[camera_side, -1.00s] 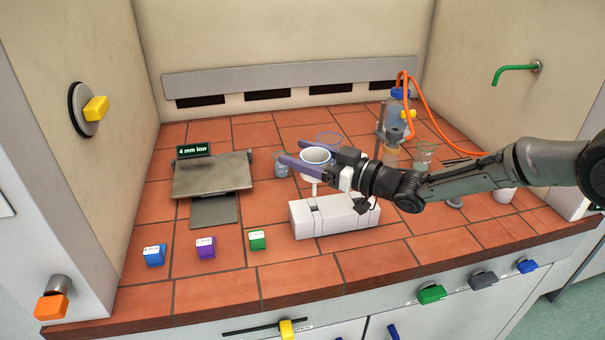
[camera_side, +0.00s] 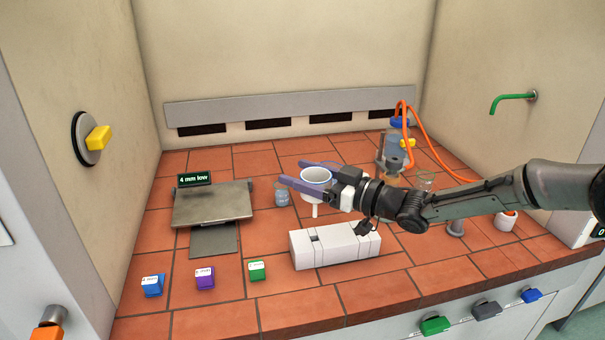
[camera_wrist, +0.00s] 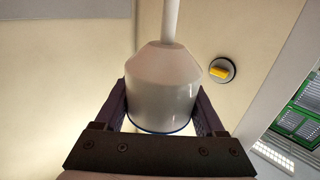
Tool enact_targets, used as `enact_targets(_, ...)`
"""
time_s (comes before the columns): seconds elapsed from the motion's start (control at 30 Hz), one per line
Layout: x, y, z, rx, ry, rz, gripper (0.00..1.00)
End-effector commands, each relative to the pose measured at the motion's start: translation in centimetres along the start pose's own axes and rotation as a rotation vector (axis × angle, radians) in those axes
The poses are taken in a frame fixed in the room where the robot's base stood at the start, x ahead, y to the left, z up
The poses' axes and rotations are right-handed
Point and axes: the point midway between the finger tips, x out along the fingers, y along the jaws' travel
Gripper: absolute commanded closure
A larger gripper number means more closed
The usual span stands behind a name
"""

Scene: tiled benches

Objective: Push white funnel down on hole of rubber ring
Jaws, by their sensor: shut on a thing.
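The white funnel (camera_side: 316,174) has a blue rim and a thin stem pointing down. My gripper (camera_side: 305,172) is shut on its bowl, with one purple finger on each side, and holds it upright above the bench. In the wrist view the funnel (camera_wrist: 165,85) sits between my fingers (camera_wrist: 163,112); its stem runs out of the picture's top edge. The stem tip shows above the white block in the side view. I cannot clearly make out the rubber ring. A glass flask (camera_side: 392,165) stands at the back right, with a grey fitting near its top.
The white slotted block (camera_side: 335,248) lies in front of the funnel. A grey platform (camera_side: 213,204) stands at left, beside a small glass vessel (camera_side: 281,194). Blue (camera_side: 152,287), purple (camera_side: 205,279) and green (camera_side: 257,271) cubes lie in front. An orange hose (camera_side: 428,143) arcs at back right.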

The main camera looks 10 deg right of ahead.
Motion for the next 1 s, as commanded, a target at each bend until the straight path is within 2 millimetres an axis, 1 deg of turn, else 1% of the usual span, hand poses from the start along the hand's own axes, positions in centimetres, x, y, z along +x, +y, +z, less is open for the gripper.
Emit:
enact_targets(0.07,0.0,0.3,0.5,0.001,-0.001,0.015,0.99)
enact_targets(0.17,0.1,2.3,-0.5,-0.001,0.006,0.072,1.00)
enact_targets(0.27,-0.3,5.6,-2.0,-0.001,0.005,0.149,1.00)
enact_targets(0.3,-0.6,7.1,-2.8,-0.002,0.006,0.181,1.00)
enact_targets(0.37,-1.3,9.4,-4.1,-0.001,0.007,0.232,1.00)
enact_targets(0.4,-1.8,11.0,-4.9,-0.002,0.006,0.264,1.00)
enact_targets(0.5,-3.3,14.7,-7.0,-0.002,0.006,0.339,1.00)
enact_targets(0.6,-4.9,18.0,-9.0,-0.001,0.006,0.405,1.00)
enact_targets(0.7,-6.4,20.5,-10.6,-0.001,0.004,0.455,1.00)
enact_targets(0.83,-7.9,22.7,-12.1,-0.001,0.002,0.493,1.00)
enact_targets(0.9,-8.5,23.5,-12.4,-0.001,0.001,0.507,1.00)
enact_targets(1.0,-8.9,24.0,-12.4,0.000,0.000,0.516,1.00)
